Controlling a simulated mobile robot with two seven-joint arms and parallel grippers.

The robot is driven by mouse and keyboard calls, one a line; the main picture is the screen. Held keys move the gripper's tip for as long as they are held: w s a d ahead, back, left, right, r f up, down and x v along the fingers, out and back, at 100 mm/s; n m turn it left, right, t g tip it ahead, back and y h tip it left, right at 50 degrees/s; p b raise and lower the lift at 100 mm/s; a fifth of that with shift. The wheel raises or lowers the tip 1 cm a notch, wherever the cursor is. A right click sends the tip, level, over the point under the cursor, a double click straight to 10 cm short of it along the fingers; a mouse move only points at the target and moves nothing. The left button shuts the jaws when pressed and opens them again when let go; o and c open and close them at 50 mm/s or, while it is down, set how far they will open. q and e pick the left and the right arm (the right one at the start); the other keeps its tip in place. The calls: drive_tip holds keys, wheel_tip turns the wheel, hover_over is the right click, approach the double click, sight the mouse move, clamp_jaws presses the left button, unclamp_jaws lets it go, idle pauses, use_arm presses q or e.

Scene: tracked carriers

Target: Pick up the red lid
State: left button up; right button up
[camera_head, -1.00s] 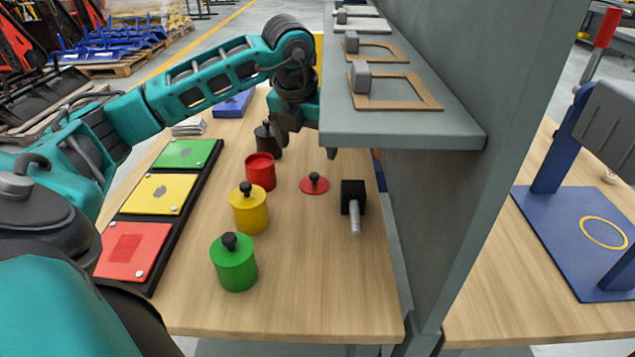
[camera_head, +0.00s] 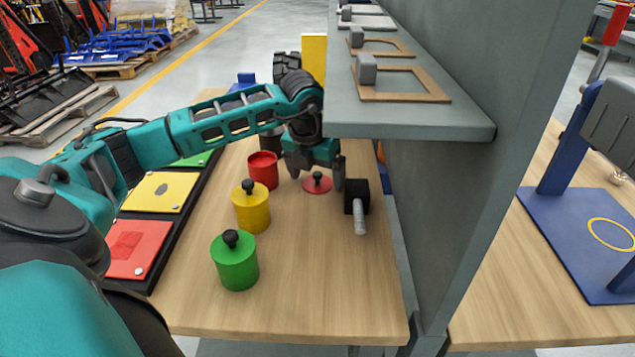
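The red lid (camera_head: 317,185) is a flat disc with a black knob, lying on the wooden table beside the open red canister (camera_head: 263,170). My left gripper (camera_head: 317,176) is above the lid, its fingers spread apart on either side of the knob. The fingers look empty, and I cannot tell how far above the table the tips are. The lid's far edge is partly hidden by the gripper. My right gripper is not in view.
A yellow canister (camera_head: 251,208) and a green canister (camera_head: 236,262) with lids stand nearer. A black block with a metal handle (camera_head: 357,205) stands close to the lid's right. A grey shelf (camera_head: 410,119) overhangs on the right. The table's front is clear.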

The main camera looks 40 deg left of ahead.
use_arm(q)
drive_tip(key=c, duration=1)
drive_tip(key=shift+r, duration=0.1)
